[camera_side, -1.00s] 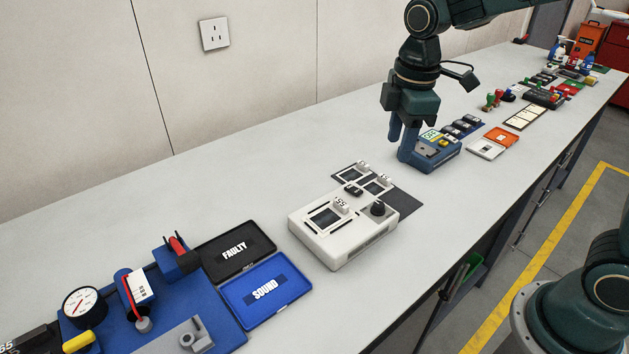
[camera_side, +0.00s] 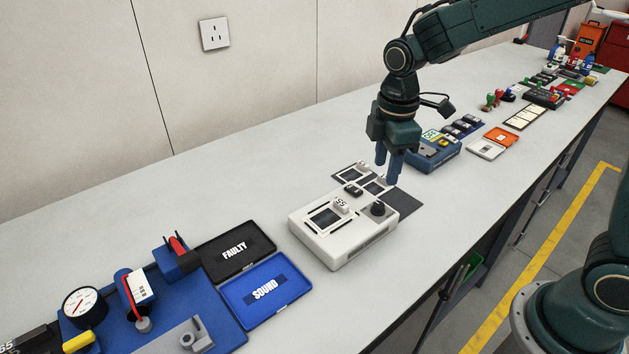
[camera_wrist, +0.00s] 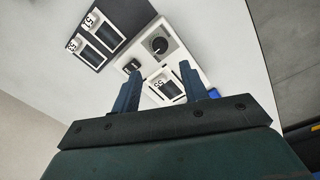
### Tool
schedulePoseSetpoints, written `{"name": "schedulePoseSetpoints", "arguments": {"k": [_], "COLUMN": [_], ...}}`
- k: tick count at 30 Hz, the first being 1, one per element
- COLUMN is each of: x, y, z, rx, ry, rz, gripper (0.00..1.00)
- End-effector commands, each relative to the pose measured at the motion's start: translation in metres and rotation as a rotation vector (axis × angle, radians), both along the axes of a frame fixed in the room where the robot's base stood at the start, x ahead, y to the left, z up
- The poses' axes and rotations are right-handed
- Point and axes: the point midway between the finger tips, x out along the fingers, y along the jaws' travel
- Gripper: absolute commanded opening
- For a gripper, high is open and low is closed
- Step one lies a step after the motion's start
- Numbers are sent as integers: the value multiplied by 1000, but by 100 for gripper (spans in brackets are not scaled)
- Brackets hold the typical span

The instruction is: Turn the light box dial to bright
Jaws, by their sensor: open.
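The white light box (camera_side: 335,248) sits on the bench in the middle of the side view. Its black dial (camera_side: 378,208) is on a grey panel at its right end. The dial also shows in the wrist view (camera_wrist: 159,45), with a pale mark on top, beyond the fingers. A small block marked 55 (camera_side: 341,203) stands by the box's dark window (camera_side: 324,219). My gripper (camera_side: 388,177) is open and empty, pointing down above the box's far side, apart from the dial. In the wrist view its two blue fingers (camera_wrist: 160,85) are spread.
A dark mat (camera_side: 403,203) with small numbered blocks lies behind the box. A blue device (camera_side: 437,154) stands beyond it. The black FAULTY tray (camera_side: 235,247) and blue SOUND tray (camera_side: 267,296) lie to the left. The bench in front is clear.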

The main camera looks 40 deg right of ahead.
Motion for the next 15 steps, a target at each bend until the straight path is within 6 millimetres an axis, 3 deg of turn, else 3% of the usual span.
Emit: {"name": "schedulePoseSetpoints", "arguments": {"k": [15], "x": [2], "y": [-2], "z": [-76], "rx": [0], "ry": [4], "rz": [-1], "gripper": [44]}}
